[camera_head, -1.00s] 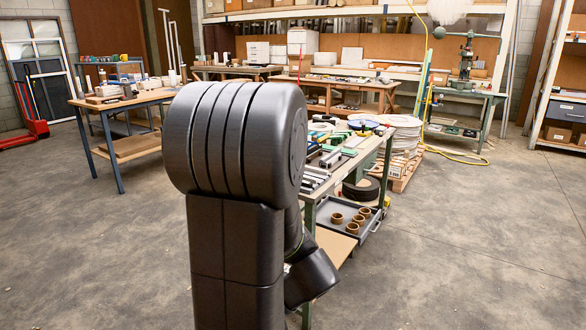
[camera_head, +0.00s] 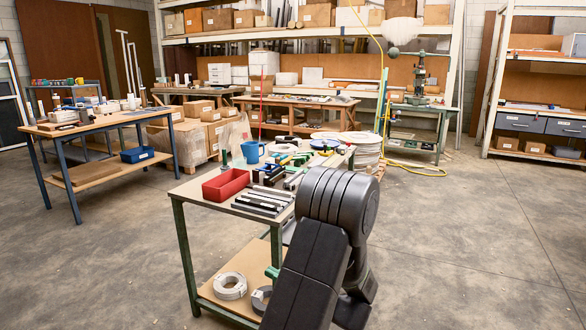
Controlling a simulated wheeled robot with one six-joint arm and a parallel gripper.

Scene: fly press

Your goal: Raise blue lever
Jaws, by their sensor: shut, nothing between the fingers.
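A green fly press (camera_head: 419,78) stands on a green-legged bench (camera_head: 424,108) at the back right. A bar reaches left from its top to a round grey-green weight (camera_head: 393,52). The press is small in the picture, and I cannot make out a blue lever on it. My arm fills the lower middle right, bent at a dark rounded joint. My gripper does not show; I see only arm links, far from the press.
A yellow hose (camera_head: 420,171) lies before the press bench. The floor (camera_head: 470,235) at the right is open.

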